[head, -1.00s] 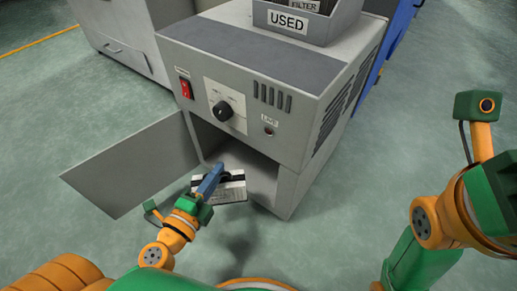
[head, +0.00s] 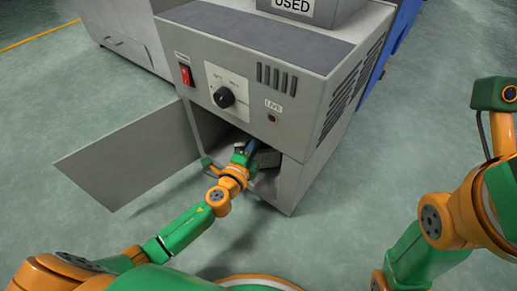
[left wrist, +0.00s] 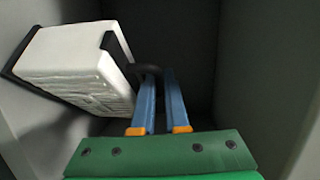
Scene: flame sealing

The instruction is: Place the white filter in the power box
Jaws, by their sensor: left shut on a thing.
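The grey power box (head: 300,105) stands at the centre of the head view with its lower compartment open. My left gripper (head: 252,147) is inside the compartment opening. In the left wrist view, my left gripper (left wrist: 158,85) has its two blue fingers shut on the black handle of the white filter (left wrist: 72,62). The filter is tilted and lies to the left of the fingers, close to the compartment's left wall. My right gripper is out of view.
The box's door (head: 125,160) hangs open to the left. A red switch (head: 186,76) and a black knob (head: 223,97) are on the front panel. A bin labelled USED (head: 293,6) stands on top. Dark free space shows at the compartment's back and right.

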